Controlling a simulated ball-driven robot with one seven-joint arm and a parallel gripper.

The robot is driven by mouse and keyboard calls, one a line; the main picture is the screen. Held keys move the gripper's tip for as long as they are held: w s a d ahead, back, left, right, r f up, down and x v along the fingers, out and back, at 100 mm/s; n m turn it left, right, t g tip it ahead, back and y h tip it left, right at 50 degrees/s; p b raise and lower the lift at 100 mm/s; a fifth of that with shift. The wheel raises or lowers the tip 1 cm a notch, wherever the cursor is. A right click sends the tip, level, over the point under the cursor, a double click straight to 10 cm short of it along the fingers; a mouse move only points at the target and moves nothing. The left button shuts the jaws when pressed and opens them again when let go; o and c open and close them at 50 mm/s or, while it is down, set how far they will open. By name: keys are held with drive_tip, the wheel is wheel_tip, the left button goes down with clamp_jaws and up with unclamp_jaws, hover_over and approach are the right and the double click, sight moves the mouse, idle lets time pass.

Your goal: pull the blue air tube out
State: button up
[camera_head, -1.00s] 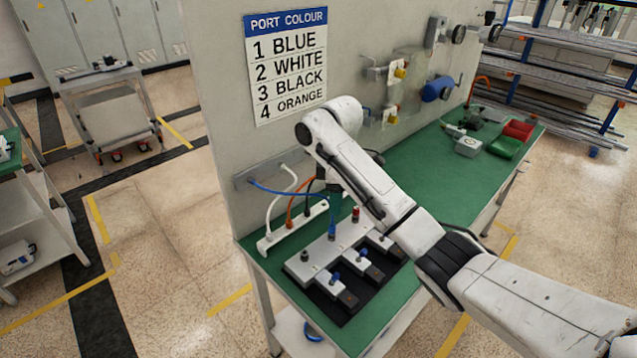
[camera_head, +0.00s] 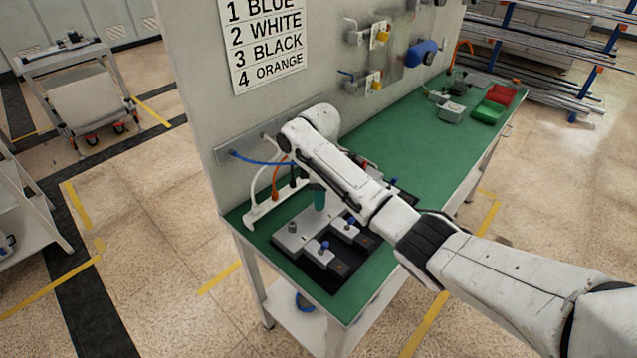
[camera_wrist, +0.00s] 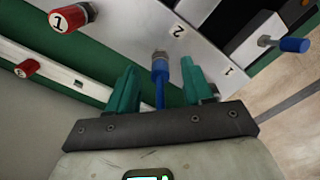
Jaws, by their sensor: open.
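The blue air tube (camera_head: 258,161) runs from the wall strip on the panel and passes behind my arm in the head view. In the wrist view a blue tube end (camera_wrist: 160,92) with a metal fitting stands on a grey plate beside the number 2. My gripper (camera_wrist: 159,68) has its two green fingers open, one on each side of this tube, with gaps visible. In the head view one teal finger of my gripper (camera_head: 320,197) points down over the grey fixture (camera_head: 293,240); my arm hides the rest.
White and orange (camera_head: 275,182) tubes lead to a white strip (camera_head: 256,213) beside the fixture. Blue-topped pegs (camera_head: 324,247) stand at its front. In the wrist view red knobs (camera_wrist: 72,17) are at left and a blue knob (camera_wrist: 295,45) at right.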

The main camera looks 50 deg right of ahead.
drive_tip(key=shift+f, duration=0.15)
clamp_jaws()
idle(0.8)
